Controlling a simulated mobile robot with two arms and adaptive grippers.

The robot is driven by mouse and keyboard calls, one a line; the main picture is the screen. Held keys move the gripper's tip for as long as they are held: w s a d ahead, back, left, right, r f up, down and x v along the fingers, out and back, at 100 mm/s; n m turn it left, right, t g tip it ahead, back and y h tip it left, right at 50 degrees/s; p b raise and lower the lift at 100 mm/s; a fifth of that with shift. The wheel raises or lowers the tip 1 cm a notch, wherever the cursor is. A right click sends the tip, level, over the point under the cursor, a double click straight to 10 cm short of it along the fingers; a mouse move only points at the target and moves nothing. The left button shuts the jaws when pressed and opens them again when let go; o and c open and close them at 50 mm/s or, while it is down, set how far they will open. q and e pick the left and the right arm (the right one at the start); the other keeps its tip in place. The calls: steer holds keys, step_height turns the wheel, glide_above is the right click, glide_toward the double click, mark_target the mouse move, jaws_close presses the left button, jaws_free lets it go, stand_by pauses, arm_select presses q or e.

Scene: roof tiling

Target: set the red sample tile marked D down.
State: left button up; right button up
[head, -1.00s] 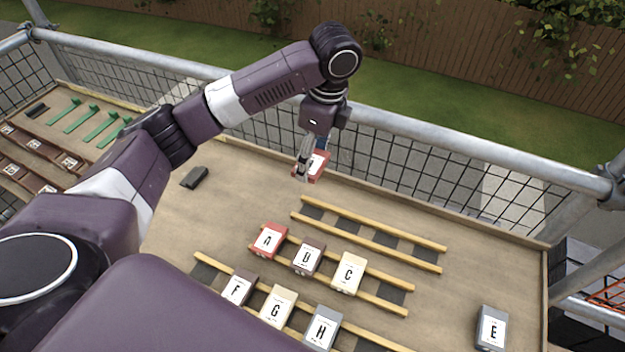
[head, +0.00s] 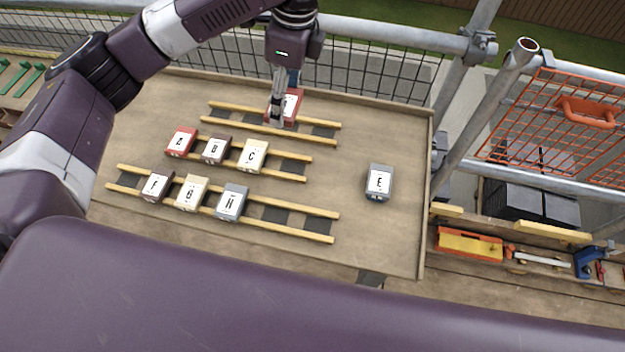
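The red sample tile (head: 292,106) is at the back rack (head: 225,106), over its right half. Its white label is partly hidden by my gripper, so I cannot read the letter. My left gripper (head: 277,112) points down and is shut on the tile's left side. The tile overlaps the rails in view; I cannot tell whether it rests on them or hangs just above. My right gripper is not in view.
The middle rack holds red tile A (head: 181,142), dark tile B (head: 216,150) and cream tile C (head: 253,156). The front rack holds F (head: 156,185), G (head: 191,193) and H (head: 231,202). Grey tile E (head: 379,183) stands alone at right. Bare board surrounds E.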

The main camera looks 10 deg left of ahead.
arm_select(q)
steer(key=shift+s+d+f, duration=0.2)
steer(key=shift+d, duration=0.1)
steer(key=f, duration=1.6)
steer(key=shift+w+a+p, duration=0.1)
steer(key=shift+a+p, duration=0.1)
steer(key=shift+p, duration=0.2)
step_height(320, 180, down, 4)
steer(key=shift+r, duration=0.1)
steer(key=shift+f, duration=0.4)
steer(key=o, duration=1.3)
steer(key=shift+c, duration=0.2)
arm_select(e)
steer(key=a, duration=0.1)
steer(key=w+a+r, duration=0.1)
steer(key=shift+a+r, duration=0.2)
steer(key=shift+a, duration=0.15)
